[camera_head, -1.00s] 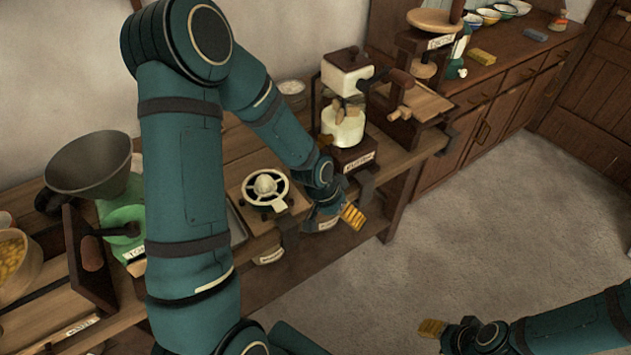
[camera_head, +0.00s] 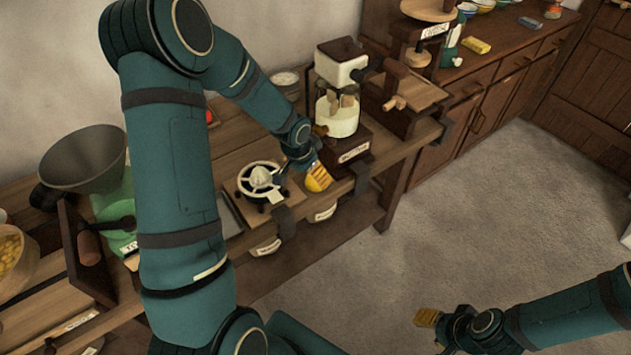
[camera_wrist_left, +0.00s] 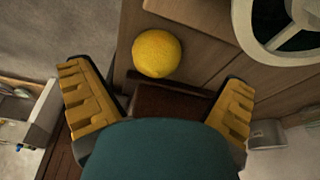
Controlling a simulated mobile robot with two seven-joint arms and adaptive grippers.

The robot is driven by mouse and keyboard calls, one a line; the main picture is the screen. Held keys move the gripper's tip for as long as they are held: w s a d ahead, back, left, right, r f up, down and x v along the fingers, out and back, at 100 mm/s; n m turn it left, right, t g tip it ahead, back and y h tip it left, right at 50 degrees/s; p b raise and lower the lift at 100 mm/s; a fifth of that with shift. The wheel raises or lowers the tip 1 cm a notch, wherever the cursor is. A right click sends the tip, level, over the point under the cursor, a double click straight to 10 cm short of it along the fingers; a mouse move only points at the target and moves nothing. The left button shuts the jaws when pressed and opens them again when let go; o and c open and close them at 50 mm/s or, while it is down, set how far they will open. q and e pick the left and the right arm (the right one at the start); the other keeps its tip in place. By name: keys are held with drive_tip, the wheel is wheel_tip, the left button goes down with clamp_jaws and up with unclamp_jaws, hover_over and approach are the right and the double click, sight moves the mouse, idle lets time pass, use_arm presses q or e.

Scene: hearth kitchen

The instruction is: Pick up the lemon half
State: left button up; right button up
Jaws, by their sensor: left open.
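The lemon half (camera_wrist_left: 156,53) shows its rounded yellow peel in the left wrist view, at the top and a little left of centre. It lies on the wooden bench by the front edge. In the head view the lemon half (camera_head: 316,184) is partly covered by my left gripper (camera_head: 316,172). In the wrist view the left gripper (camera_wrist_left: 160,100) is open, its yellow fingers spread wide on either side, with the lemon beyond them and not between the pads. My right gripper (camera_head: 428,317) hangs over the floor at lower right; its opening is unclear.
A white citrus press (camera_head: 262,180) stands just left of the lemon, and its ring (camera_wrist_left: 244,25) shows in the wrist view. A mill with a glass jar (camera_head: 337,115) stands to the right. White bins (camera_head: 322,213) hang under the bench edge. The floor in front is clear.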

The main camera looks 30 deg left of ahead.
use_arm(q)
drive_tip(key=x, duration=0.2)
drive_tip(key=b+x, duration=0.1)
drive_tip(key=shift+w+d+f, duration=0.25)
drive_tip(key=shift+w+f, duration=0.05)
drive_tip(key=shift+w, duration=0.1)
drive_tip(key=shift+w+f, duration=0.2)
drive_tip(key=shift+f, duration=0.35)
drive_tip(key=shift+c, duration=0.3)
drive_tip(key=c, duration=1.2)
